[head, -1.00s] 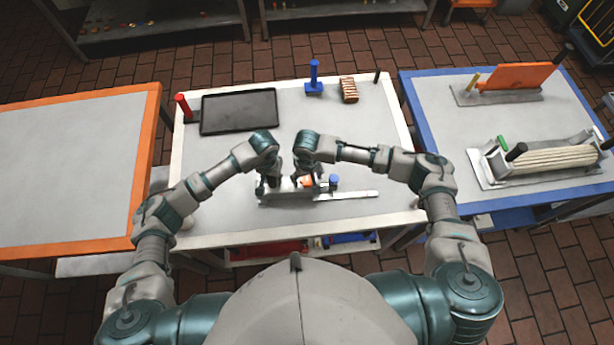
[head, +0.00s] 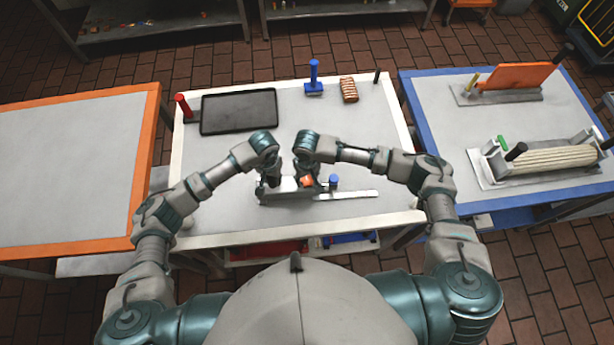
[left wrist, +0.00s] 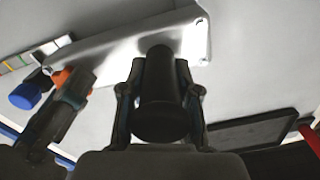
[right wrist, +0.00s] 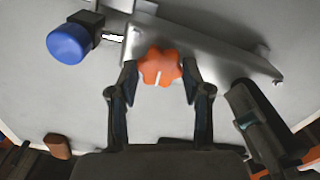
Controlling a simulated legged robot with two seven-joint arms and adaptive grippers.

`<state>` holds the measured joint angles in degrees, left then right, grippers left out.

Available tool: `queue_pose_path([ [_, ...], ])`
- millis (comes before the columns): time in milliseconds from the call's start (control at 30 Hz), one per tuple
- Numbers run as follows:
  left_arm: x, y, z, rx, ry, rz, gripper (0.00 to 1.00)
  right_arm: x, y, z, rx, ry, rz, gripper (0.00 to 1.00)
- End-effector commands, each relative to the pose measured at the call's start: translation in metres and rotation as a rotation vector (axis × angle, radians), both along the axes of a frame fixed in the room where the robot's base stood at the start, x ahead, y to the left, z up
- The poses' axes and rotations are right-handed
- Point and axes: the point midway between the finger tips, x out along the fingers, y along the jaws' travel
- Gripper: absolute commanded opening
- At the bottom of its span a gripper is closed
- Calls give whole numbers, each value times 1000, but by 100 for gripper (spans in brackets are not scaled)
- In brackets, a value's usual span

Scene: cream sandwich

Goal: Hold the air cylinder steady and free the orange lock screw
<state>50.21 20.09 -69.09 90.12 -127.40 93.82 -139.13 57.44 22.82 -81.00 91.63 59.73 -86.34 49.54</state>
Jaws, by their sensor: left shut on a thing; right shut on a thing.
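The air cylinder (left wrist: 160,95) is a dark upright cylinder on a grey metal fixture (head: 346,195). My left gripper (left wrist: 159,78) is shut around it, one finger on each side. The orange lock screw (right wrist: 159,66) is a lobed knob with a pale slot mark, beside the cylinder on the same fixture. My right gripper (right wrist: 159,80) is shut on it. In the head view the screw (head: 307,181) shows partly beneath my right gripper, and the cylinder is mostly hidden by my left gripper.
A blue knob (right wrist: 68,44) stands on the fixture close to the orange screw. Behind on the white-edged table are a black tray (head: 239,111), a red post (head: 183,106), a blue-handled tool (head: 314,78) and a brown ribbed block (head: 349,89). The table's right side is mostly clear.

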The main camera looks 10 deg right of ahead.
Motion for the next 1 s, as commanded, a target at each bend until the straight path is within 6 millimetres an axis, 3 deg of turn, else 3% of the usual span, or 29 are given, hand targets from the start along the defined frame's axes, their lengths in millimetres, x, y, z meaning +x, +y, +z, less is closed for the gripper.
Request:
queue_pose_path([
  [1000, 0, 2, -1, 5, 1, 1, 0, 1, -2, -1, -5, -1, 918, 14],
])
